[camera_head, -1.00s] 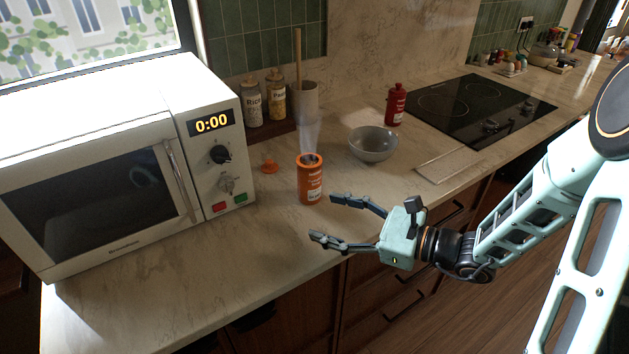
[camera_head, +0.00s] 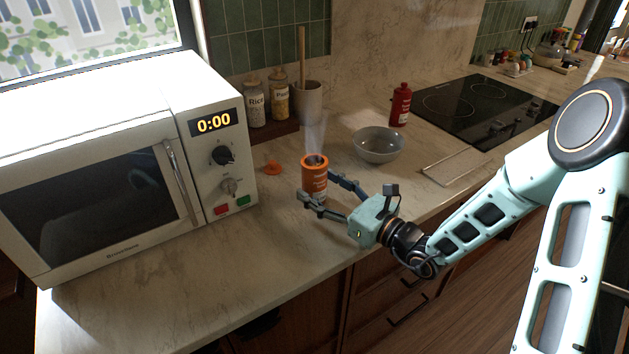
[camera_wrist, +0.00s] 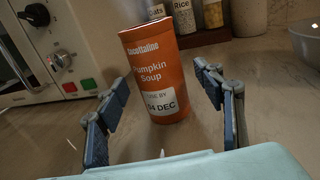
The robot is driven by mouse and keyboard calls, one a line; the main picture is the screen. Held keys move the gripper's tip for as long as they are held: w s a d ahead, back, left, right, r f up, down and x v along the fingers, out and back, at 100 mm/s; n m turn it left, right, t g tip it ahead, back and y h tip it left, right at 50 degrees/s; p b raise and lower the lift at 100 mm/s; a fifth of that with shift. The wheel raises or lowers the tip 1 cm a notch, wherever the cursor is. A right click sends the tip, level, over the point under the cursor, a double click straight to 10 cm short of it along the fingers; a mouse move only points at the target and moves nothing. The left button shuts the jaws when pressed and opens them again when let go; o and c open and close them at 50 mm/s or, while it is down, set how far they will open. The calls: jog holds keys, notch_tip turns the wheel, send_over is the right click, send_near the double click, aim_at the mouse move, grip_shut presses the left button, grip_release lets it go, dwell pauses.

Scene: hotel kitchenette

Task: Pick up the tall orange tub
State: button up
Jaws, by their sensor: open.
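The tall orange tub (camera_head: 314,172) stands upright and open on the counter, with steam rising from its top. In the wrist view the tub (camera_wrist: 155,72) shows a "Pumpkin Soup" label and a white date sticker. My gripper (camera_head: 316,188) is open, with its two fingers reaching to either side of the tub's near part. In the wrist view my gripper (camera_wrist: 165,92) has the tub ahead between its fingers, with gaps on both sides. I cannot tell how deep the tub sits between the fingertips.
A white microwave (camera_head: 110,150) stands to the left. An orange lid (camera_head: 273,168) lies behind the tub. A grey bowl (camera_head: 378,146) and a red bottle (camera_head: 400,105) stand to the right. Jars (camera_head: 255,105) and a utensil crock (camera_head: 308,100) are at the back. The front-left counter is clear.

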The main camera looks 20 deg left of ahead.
jog(key=shift+x, duration=1.05)
jog(key=c, duration=1.5)
